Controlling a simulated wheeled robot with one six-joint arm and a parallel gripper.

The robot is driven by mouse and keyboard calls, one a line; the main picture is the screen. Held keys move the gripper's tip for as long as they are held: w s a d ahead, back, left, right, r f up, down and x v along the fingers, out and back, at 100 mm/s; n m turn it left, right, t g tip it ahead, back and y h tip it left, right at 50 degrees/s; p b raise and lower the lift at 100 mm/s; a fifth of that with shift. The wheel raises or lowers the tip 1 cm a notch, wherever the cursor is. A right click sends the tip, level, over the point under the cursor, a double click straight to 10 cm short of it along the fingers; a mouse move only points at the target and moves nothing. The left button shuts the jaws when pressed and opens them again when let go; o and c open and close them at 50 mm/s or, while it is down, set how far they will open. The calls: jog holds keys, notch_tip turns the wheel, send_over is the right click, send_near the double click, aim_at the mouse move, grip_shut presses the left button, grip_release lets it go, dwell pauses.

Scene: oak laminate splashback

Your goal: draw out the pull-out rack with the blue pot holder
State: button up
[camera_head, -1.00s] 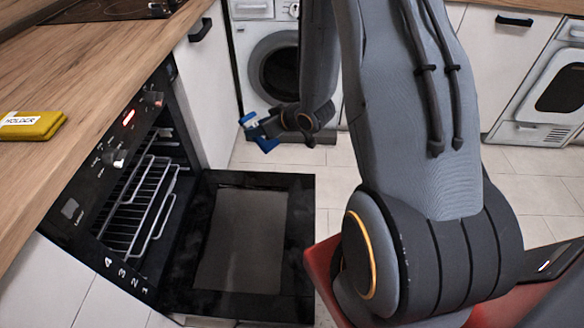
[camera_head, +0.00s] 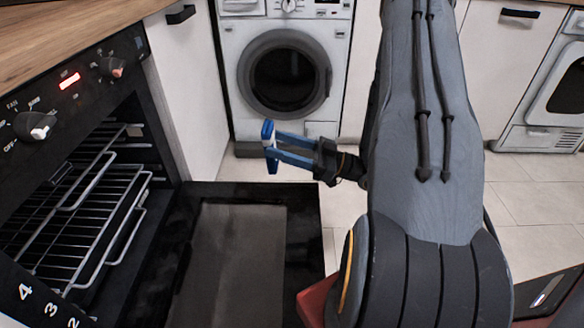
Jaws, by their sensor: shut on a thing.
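The blue pot holder (camera_head: 268,133) shows as a small upright blue piece at the tips of my gripper (camera_head: 275,148). My gripper is shut on it, with its two blue fingers pointing left. It is in the air above the far end of the open oven door, to the right of the oven and apart from it. The wire pull-out rack (camera_head: 95,222) is inside the open oven at the left, with its front bars near the oven mouth. Other rack bars show above it, and its back part is hidden in the dark oven.
The oven door (camera_head: 240,255) lies folded down flat in front of the oven. Oven knobs (camera_head: 35,126) stick out above the mouth. A washing machine (camera_head: 285,75) stands behind. Wooden worktop (camera_head: 60,35) runs at upper left.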

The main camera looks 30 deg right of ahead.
aim_at(273, 146)
jog(key=s+d+y+b, duration=0.1)
jog(key=s+d+f+n+g+b, duration=0.1)
jog(key=s, duration=0.1)
jog(key=shift+f+y, duration=0.15)
jog(key=shift+y, duration=0.25)
jog(key=shift+s+d, duration=0.15)
jog(key=shift+s, duration=0.1)
jog(key=shift+w+a+f+p, duration=0.1)
jog(key=shift+w+a+p, duration=0.15)
jog(key=shift+w+a, duration=0.45)
jog(key=shift+w+a+p, duration=0.3)
jog(key=shift+a, duration=0.75)
jog(key=shift+w+a+f+p, duration=0.1)
jog(key=shift+w+a+p, duration=0.15)
jog(key=shift+w+a, duration=0.45)
jog(key=shift+w+a+f, duration=0.2)
jog(key=shift+w+a, duration=2.85)
jog(key=shift+a, duration=2.3)
jog(key=shift+w+a+f, duration=0.2)
jog(key=shift+w+a, duration=2.85)
jog(key=shift+a, duration=2.25)
jog(key=shift+w+a+f, duration=0.2)
jog(key=shift+w+a, duration=2.85)
jog(key=shift+a, duration=2.3)
jog(key=shift+f+b, duration=1.35)
jog(key=shift+f, duration=0.95)
